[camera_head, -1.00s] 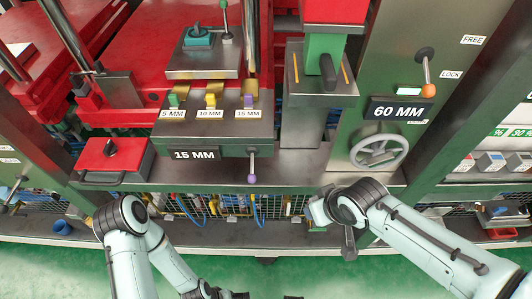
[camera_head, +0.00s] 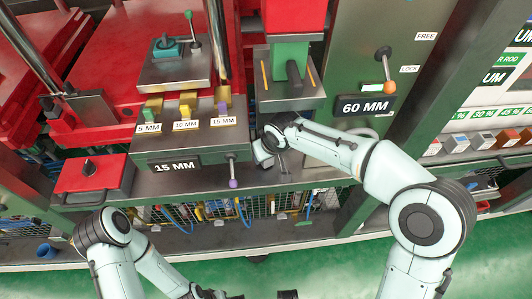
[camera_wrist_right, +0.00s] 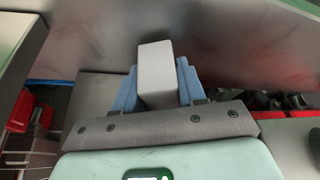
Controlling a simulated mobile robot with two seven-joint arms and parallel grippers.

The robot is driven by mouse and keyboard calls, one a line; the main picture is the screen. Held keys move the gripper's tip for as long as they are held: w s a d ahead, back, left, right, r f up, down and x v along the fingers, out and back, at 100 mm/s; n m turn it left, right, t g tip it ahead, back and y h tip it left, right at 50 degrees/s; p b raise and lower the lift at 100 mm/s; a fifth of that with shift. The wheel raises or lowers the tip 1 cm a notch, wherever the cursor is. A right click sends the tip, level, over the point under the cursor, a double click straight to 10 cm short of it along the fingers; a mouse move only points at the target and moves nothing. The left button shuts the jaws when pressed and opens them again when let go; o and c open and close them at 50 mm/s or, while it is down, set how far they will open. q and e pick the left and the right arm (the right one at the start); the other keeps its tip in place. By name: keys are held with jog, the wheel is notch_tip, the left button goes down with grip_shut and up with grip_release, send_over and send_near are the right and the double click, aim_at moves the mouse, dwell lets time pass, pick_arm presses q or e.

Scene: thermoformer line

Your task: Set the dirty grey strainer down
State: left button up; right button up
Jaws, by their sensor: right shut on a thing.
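My right gripper (camera_wrist_right: 157,92) is shut on a plain pale grey block-like thing, the grey strainer (camera_wrist_right: 156,72), with a blue finger on each side in the right wrist view. No dirt on it can be made out. In the head view my right gripper (camera_head: 264,154) is in front of the metal column, just right of the 15 MM block and over the grey ledge.
The grey ledge (camera_head: 330,177) runs along the machine front. A purple-knobbed lever (camera_head: 232,172) stands close left of my right gripper. A red box (camera_head: 93,176) sits on the left. The 60 MM panel (camera_head: 363,107) and orange-knobbed lever (camera_head: 387,69) are to the right.

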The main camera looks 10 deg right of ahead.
jog(key=shift+f, duration=0.3)
jog(key=shift+s+d, duration=0.1)
jog(key=shift+s, duration=0.1)
jog(key=shift+f, duration=0.15)
jog(key=o, duration=1.1)
jog(key=shift+c, duration=0.2)
jog(key=shift+r, duration=0.2)
